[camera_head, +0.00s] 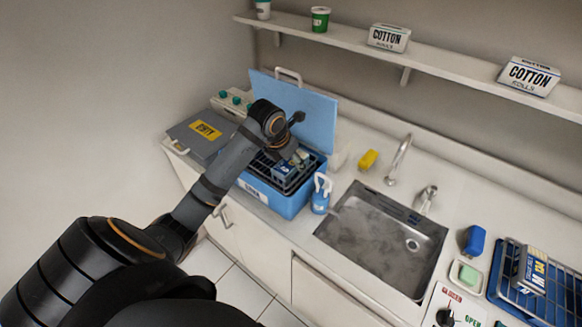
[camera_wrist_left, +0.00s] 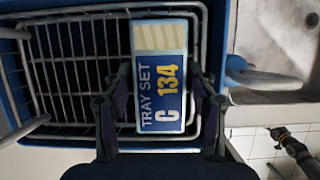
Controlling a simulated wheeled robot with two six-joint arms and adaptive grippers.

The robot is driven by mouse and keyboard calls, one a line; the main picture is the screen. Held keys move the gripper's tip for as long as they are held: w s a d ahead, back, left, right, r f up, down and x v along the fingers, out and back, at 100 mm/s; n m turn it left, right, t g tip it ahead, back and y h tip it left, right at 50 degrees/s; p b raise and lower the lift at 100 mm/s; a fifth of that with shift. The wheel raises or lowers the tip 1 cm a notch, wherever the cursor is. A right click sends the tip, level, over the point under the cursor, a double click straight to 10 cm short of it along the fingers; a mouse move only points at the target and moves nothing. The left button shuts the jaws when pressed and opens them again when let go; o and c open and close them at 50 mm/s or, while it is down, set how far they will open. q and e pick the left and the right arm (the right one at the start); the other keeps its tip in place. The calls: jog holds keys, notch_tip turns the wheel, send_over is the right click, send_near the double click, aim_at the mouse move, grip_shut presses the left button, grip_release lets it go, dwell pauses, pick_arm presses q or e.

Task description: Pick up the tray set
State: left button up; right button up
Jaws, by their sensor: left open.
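The tray set (camera_wrist_left: 158,75) is a box with a pale top end and a blue label reading "TRAY SET C 134". It sits in a wire basket (camera_wrist_left: 75,62) inside a blue tub. In the head view the tray set (camera_head: 286,170) shows partly below my left gripper. My left gripper (camera_wrist_left: 160,118) is open, with one finger on each side of the box near its labelled end. I cannot tell whether the fingers touch it. My left gripper (camera_head: 290,150) is over the tub (camera_head: 288,204) in the head view.
The tub's blue lid (camera_head: 312,108) stands upright behind it. A blue-and-white bottle (camera_head: 320,195) stands at its right, before the sink (camera_head: 380,240). A grey case (camera_head: 200,133) is to the left. Another labelled box (camera_head: 530,270) is in a rack at the far right.

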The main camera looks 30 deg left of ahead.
aim_at(291, 161)
pick_arm(q)
jog(key=c, duration=1)
jog(key=shift+r, duration=0.5)
notch_tip(291, 161, up, 3)
jog(key=shift+f, duration=0.1)
jog(key=s+r+b, duration=0.1)
jog(key=s+r, duration=0.4)
jog(key=shift+s+d+r+b, duration=0.1)
jog(key=shift+s+r+b, duration=0.15)
jog(key=shift+r+b, duration=0.15)
jog(key=s+r+b, duration=0.1)
jog(key=s+b, duration=0.1)
jog(key=b, duration=0.1)
jog(key=s+d+r+b, duration=0.1)
jog(key=s+b, duration=0.2)
jog(key=s+r+b, duration=0.2)
jog(key=s+b, duration=0.1)
jog(key=shift+s+d, duration=0.15)
jog(key=shift+s, duration=0.1)
